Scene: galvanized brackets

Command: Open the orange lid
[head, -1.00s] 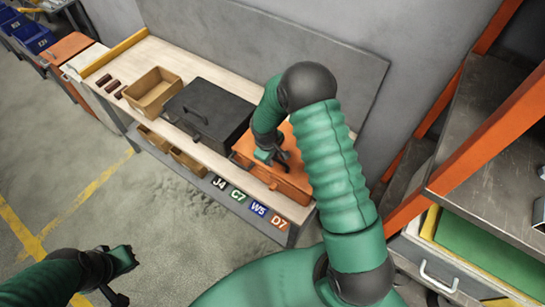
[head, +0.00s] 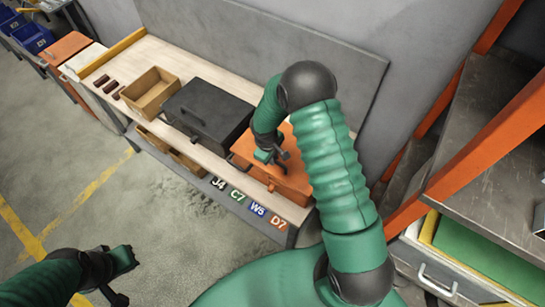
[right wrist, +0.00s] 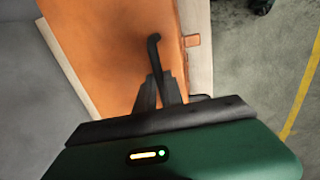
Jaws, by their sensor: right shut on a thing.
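The orange box with its orange lid (head: 296,178) stands on the workbench, right of a black case. The lid looks closed in the head view; my right arm hides part of it. My right gripper (head: 279,160) is over the lid, shut on its dark handle. In the right wrist view, the fingers (right wrist: 160,92) pinch the dark handle (right wrist: 154,48), which stands out beyond the fingertips over the orange surface. My left gripper (head: 125,279) is at the lower left over the floor, its fingers apart and empty.
The black case (head: 212,112) sits close left of the orange box. A cardboard bin (head: 150,95) and several dark red pieces lie farther left on the bench (head: 115,72). A steel shelf with an orange post (head: 455,150) stands at the right. The floor in front is clear.

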